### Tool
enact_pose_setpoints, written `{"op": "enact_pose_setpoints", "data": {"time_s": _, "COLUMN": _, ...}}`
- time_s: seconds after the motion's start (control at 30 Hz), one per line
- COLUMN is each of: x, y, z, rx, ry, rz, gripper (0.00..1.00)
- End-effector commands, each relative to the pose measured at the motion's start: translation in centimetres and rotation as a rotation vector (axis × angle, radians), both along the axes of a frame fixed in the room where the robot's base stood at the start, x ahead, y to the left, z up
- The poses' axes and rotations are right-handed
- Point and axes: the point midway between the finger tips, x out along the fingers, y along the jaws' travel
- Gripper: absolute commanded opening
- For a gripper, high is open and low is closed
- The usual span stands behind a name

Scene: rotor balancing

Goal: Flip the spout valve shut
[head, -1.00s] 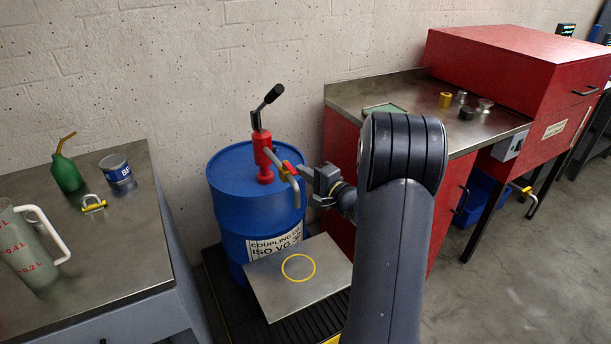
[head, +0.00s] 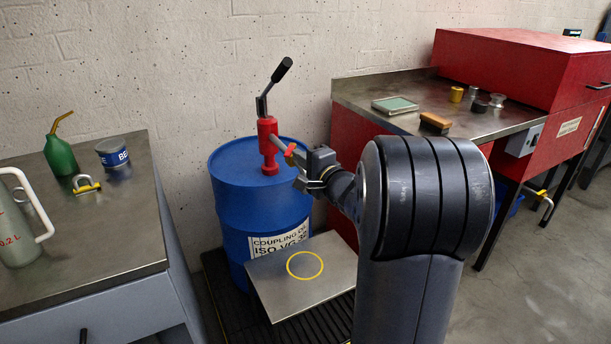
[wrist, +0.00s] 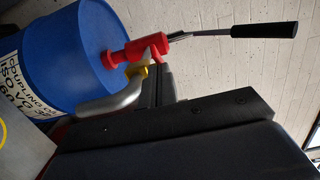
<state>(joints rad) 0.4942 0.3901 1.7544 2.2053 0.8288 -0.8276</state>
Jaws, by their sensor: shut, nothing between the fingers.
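A red hand pump (head: 267,145) with a black-gripped lever stands on the blue drum (head: 240,200). Its grey spout (head: 279,143) reaches toward my gripper. The small red spout valve (head: 290,150) sits on the spout, partly hidden by my gripper; I cannot tell its exact angle. My gripper (head: 302,162) is shut and empty, right beside the valve; contact cannot be made out. In the wrist view, tilted on its side, the pump (wrist: 130,52), the curved spout (wrist: 112,103) with a yellow band, and the red valve (wrist: 159,44) show close to my dark fingers (wrist: 158,85).
A steel plate with a yellow ring (head: 305,265) lies below the spout, clear on top. The left bench (head: 110,235) holds a jug, a green oil can, a blue tin and a yellow-handled item. The red bench at right (head: 400,125) holds a brush and small metal parts.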

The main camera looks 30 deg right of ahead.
Motion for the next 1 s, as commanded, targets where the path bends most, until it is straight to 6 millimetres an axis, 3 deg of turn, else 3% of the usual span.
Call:
{"op": "enact_pose_setpoints", "data": {"time_s": 0.03, "x": 0.0, "y": 0.4, "z": -0.8, "rx": -0.004, "ry": -0.004, "rz": 0.003, "gripper": 0.00}}
{"op": "enact_pose_setpoints", "data": {"time_s": 0.6, "x": 1.6, "y": 3.7, "z": -0.6, "rx": -0.003, "ry": -0.003, "rz": 0.004, "gripper": 0.00}}
{"op": "enact_pose_setpoints", "data": {"time_s": 1.0, "x": 1.5, "y": 3.5, "z": 0.0, "rx": 0.000, "ry": -0.001, "rz": 0.002, "gripper": 0.00}}
